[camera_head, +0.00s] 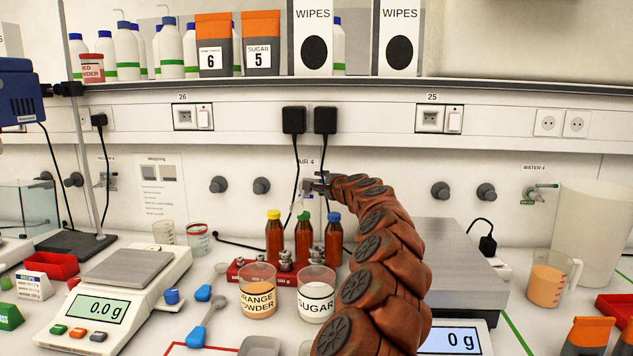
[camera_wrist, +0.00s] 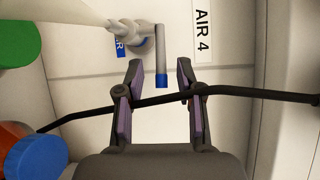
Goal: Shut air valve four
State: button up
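The air valve four (camera_wrist: 143,43) is on the white wall in the wrist view. It has a grey body, a blue part on its left, and a thin pipe that bends down to a blue end (camera_wrist: 162,78). The "AIR 4" label (camera_wrist: 202,20) is just right of it, and also shows in the head view (camera_head: 306,162). My gripper (camera_wrist: 159,68) is open, with one finger on each side of the blue end in the picture; I cannot tell whether they touch. In the head view my arm partly hides the valve, and my gripper (camera_head: 316,186) is small there.
A black cable (camera_wrist: 245,92) crosses behind my fingers. Brown bottles with yellow (camera_head: 274,238), green (camera_head: 303,238) and blue (camera_head: 333,238) caps stand below the valve. Orange powder (camera_head: 258,292) and sugar (camera_head: 317,295) beakers stand in front. Two black plugs (camera_head: 309,121) hang above.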

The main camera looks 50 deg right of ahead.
aim_at(313, 180)
jog(key=shift+x, duration=0.9)
jog(key=shift+w+d, duration=0.15)
jog(key=shift+w, duration=0.3)
grip_shut()
